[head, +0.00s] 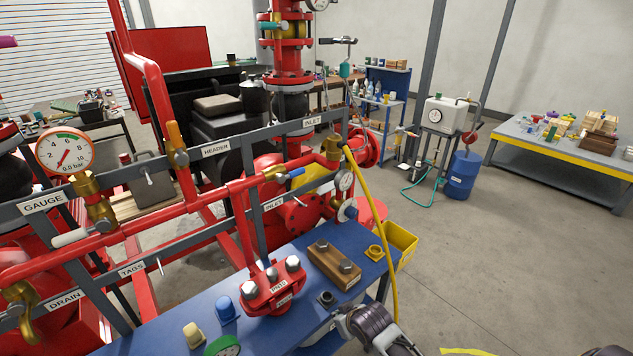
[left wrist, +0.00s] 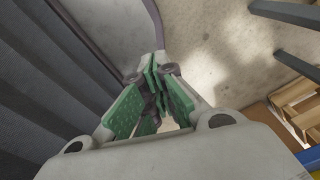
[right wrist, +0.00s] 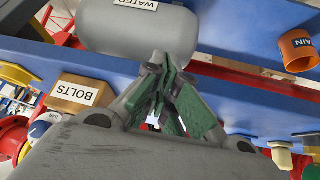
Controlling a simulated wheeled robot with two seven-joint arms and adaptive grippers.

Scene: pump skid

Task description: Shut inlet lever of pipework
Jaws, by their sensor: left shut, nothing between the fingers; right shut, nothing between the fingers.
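The pipework is red pipe with brass valves on a grey labelled frame. Near the lower INLET plate (head: 275,204), a brass valve (head: 273,173) carries a blue lever (head: 295,173) that points right, roughly along the red pipe. A second INLET plate (head: 313,122) is higher up, near a brass fitting (head: 331,148). My right gripper (right wrist: 165,95) is shut and empty above the blue bench; in the head view its arm is low, right of the bench front, apart from the valve. My left gripper (left wrist: 157,75) is shut and empty over the floor, outside the head view.
The blue bench (head: 245,335) holds a red flange block (head: 275,288), a wooden block with bolts (head: 334,264) and several caps. A yellow hose (head: 375,215) hangs right of the valve, beside a yellow bin (head: 402,243).

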